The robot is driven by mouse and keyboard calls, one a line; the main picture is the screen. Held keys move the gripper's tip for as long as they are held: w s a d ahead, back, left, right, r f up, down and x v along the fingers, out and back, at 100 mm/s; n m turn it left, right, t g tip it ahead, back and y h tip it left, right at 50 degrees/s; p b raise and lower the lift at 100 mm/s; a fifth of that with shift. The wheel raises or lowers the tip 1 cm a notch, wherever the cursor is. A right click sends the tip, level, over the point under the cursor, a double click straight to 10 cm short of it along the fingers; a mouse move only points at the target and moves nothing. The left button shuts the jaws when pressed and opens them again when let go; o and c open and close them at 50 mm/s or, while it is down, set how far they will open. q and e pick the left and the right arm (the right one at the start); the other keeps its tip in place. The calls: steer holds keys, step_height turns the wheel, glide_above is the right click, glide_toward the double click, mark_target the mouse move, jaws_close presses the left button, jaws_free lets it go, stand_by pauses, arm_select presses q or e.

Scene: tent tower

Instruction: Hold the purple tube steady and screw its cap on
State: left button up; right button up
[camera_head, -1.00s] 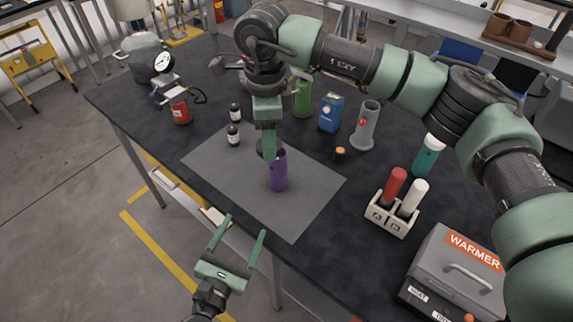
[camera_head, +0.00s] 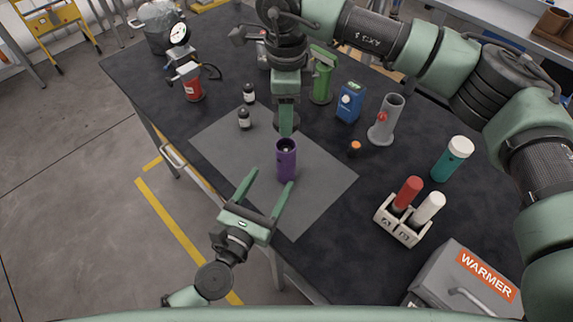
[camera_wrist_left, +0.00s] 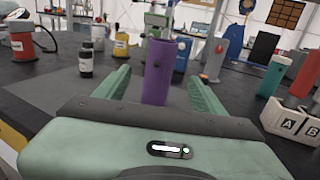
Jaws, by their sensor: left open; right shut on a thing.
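The purple tube (camera_head: 286,163) stands upright on the grey mat, its top open. It also shows in the left wrist view (camera_wrist_left: 157,70), seen between my left fingers. My left gripper (camera_head: 269,181) is open and empty, fingers pointing at the tube from the near side; I cannot tell whether the tips reach beside it. My right gripper (camera_head: 287,108) points down above the tube, shut on a dark round cap (camera_head: 287,129). The cap is apart from the tube's mouth in the head view. The gripper's fingertips are partly hidden by the cap.
The grey mat (camera_head: 230,155) is mostly bare. A grey cylinder (camera_head: 387,120), a blue device (camera_head: 350,102) and a green stand (camera_head: 321,75) are behind. A rack (camera_head: 400,226) with red and white tubes stands right, near a warmer (camera_head: 470,275).

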mark_target(282, 162)
arm_select(q)
steer(key=x, duration=0.9)
steer(key=shift+w+d, duration=0.1)
steer(key=shift+w, duration=0.1)
jaws_close()
